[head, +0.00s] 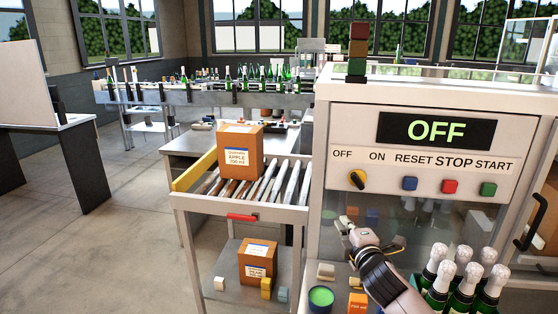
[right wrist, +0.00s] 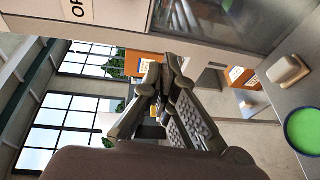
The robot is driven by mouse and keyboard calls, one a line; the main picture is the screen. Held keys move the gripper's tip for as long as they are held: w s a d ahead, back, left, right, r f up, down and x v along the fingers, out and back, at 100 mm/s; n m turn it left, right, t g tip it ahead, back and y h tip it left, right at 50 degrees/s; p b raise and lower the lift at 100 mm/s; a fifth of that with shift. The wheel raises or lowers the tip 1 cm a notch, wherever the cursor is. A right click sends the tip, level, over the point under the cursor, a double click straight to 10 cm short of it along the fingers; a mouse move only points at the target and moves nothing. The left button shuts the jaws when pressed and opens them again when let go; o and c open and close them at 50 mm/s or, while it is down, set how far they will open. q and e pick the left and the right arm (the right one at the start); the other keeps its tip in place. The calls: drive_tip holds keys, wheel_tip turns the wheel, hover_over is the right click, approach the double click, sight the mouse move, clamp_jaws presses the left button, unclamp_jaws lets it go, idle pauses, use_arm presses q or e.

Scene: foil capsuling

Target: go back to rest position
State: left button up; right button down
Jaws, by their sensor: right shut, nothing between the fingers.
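My right gripper (head: 346,224) is in front of the machine's glass, below the control panel (head: 427,152). Its fingers are shut and hold nothing; their tips meet in the right wrist view (right wrist: 170,72). The panel display (head: 436,131) reads OFF. Below it are a yellow-black knob (head: 356,180), a blue button (head: 410,184), a red button (head: 449,186) and a green button (head: 488,189). The gripper is apart from them. My left gripper is not in view.
A green-filled round tub (head: 321,298) and a beige block (head: 325,271) lie below the gripper. Several foil-topped bottles (head: 465,277) stand at the lower right. A cardboard box (head: 240,148) sits on the roller conveyor (head: 285,184) to the left. The floor (head: 90,240) at left is open.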

drive_tip(key=s+a+f+m+g, duration=0.3)
drive_tip(key=s+f+m+g, duration=0.45)
drive_tip(key=s+f, duration=1.05)
drive_tip(key=s+f+m+g, duration=0.2)
drive_tip(key=s+m+g, duration=0.15)
drive_tip(key=s, duration=0.95)
drive_tip(key=s+f+m+g, duration=0.25)
drive_tip(key=s+m, duration=0.25)
drive_tip(key=s, duration=0.8)
wheel_tip(320, 180, down, 29)
drive_tip(key=s+g, duration=0.1)
drive_tip(key=s, duration=0.1)
drive_tip(key=s+d+f+g, duration=0.1)
drive_tip(key=s+d+f, duration=0.2)
drive_tip(key=s+f, duration=1.1)
drive_tip(key=shift+s+d+f+h+b, duration=0.15)
drive_tip(key=shift+s+f+h+b, duration=0.15)
drive_tip(key=shift+s, duration=0.6)
